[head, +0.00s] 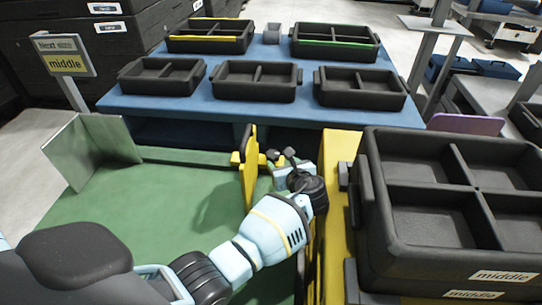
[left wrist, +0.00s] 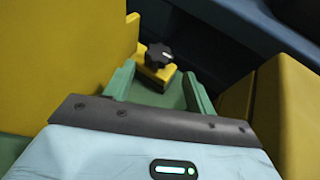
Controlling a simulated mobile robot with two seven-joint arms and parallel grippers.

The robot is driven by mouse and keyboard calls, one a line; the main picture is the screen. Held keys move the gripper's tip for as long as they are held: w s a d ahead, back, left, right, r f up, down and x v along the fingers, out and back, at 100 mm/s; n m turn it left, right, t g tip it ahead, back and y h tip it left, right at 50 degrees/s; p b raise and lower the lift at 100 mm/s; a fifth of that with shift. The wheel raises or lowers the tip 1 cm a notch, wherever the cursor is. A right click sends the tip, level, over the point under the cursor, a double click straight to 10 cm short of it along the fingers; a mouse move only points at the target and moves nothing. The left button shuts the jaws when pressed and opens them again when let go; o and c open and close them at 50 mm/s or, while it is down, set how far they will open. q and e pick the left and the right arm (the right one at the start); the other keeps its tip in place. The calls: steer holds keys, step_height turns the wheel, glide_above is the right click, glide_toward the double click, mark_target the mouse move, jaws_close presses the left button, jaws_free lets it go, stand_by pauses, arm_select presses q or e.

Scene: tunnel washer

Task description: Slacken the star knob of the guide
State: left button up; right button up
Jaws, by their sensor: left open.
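The star knob (left wrist: 158,55) is black with a pale mark and sits on a yellow block (left wrist: 152,76) of the guide in the left wrist view. The guide's upright yellow plate (head: 249,170) stands at the right side of the green surface in the head view. My left gripper (head: 283,168) is just right of this plate. Its two green fingers (left wrist: 159,76) are apart in the left wrist view, with the knob ahead of the gap and no visible grip on it. In the head view small dark shapes crowd the gripper, and I cannot tell which is the knob. My right gripper is not in view.
A yellow wall (head: 338,150) runs close right of the gripper, with stacked black crates (head: 425,240) labelled "middle" beyond it. A blue table (head: 270,107) with several black trays stands behind. A grey angled plate (head: 85,150) is at left. The green surface (head: 150,210) is largely clear.

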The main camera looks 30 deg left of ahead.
mark_target(273, 153)
arm_select(q)
steer(key=b+x, duration=0.3)
steer(key=x, duration=0.3)
steer(key=shift+a+f, duration=0.1)
steer(key=shift+f, duration=0.15)
steer(key=shift+b+x, duration=0.4)
steer(key=shift+x, duration=0.35)
steer(key=shift+r, duration=0.2)
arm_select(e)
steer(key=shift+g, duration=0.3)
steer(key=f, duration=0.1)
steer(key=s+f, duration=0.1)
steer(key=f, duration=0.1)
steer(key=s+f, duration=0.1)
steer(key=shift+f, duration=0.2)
